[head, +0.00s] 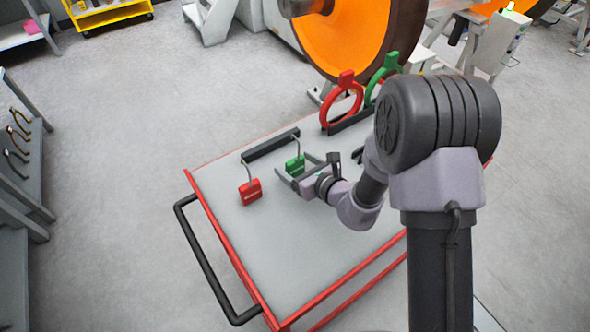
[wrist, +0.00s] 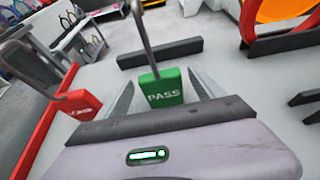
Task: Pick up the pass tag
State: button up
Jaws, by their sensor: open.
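In the wrist view the fingers of my gripper (wrist: 163,92) show on either side of the tag. I cannot tell whether either finger touches it. Part of the fingers is hidden behind the gripper body.
A red ring (head: 342,107) and a green ring (head: 384,72) stand at the back. The cart top (head: 290,235) is clear in front.

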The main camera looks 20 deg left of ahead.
jog(key=shift+w+a+f, duration=0.1)
jog(key=shift+w+a, duration=0.1)
jog(key=c, duration=1.5)
